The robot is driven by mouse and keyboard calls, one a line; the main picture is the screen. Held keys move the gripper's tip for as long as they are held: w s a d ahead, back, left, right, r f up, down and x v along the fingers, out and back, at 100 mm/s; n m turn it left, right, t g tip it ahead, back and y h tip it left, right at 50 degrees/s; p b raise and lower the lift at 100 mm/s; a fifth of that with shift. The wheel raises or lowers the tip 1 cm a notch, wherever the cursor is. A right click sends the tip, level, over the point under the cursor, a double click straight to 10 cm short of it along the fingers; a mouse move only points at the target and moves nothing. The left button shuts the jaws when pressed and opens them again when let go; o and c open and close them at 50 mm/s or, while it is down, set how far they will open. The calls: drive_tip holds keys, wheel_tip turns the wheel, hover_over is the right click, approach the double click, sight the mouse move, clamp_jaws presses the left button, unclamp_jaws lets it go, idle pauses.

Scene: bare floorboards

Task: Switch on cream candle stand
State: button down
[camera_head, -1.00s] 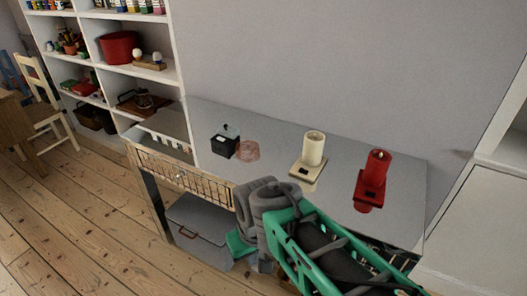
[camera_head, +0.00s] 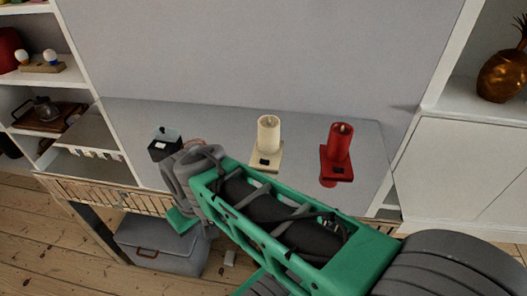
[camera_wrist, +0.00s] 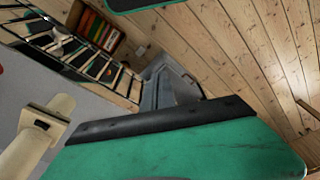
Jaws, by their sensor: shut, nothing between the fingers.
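The cream candle stand (camera_head: 268,136) stands upright on the grey tabletop, with a small dark switch (camera_head: 264,162) on the front of its square base. It shows tilted at the left edge of the wrist view (camera_wrist: 32,140), its dark switch facing the camera. My gripper (camera_head: 183,220) is shut and empty. It is at the table's front edge, left of and lower than the cream stand in the head view, apart from it. A green finger with a dark edge fills the bottom of the wrist view. Whether the candle is lit cannot be told.
A red candle stand (camera_head: 340,145) stands right of the cream one. A black box (camera_head: 165,142) is at the table's left, with a reddish round thing partly hidden behind my arm. A grey lidded box (camera_head: 160,245) is under the table. The tabletop around the cream stand is clear.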

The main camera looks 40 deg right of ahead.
drive_tip(key=w+d+r+n+p, duration=0.1)
drive_tip(key=w+d+r+p, duration=0.3)
drive_tip(key=d+r+p, duration=0.15)
wheel_tip(320, 180, up, 8)
drive_tip(key=n+t+y+p, duration=0.1)
drive_tip(key=n+y+p, duration=0.1)
drive_tip(key=n+p, duration=0.6)
hover_over(261, 160)
drive_tip(key=s+d+p, duration=0.2)
drive_tip(key=s+d, duration=0.1)
drive_tip(key=s, duration=0.1)
drive_tip(key=shift+a+r+m, duration=0.15)
drive_tip(key=shift+r+m, duration=0.05)
drive_tip(key=shift+m, duration=0.9)
drive_tip(key=shift+f, duration=0.1)
drive_tip(key=p+x, duration=0.2)
drive_tip(key=x, duration=1.1)
drive_tip(key=shift+f+p, duration=0.4)
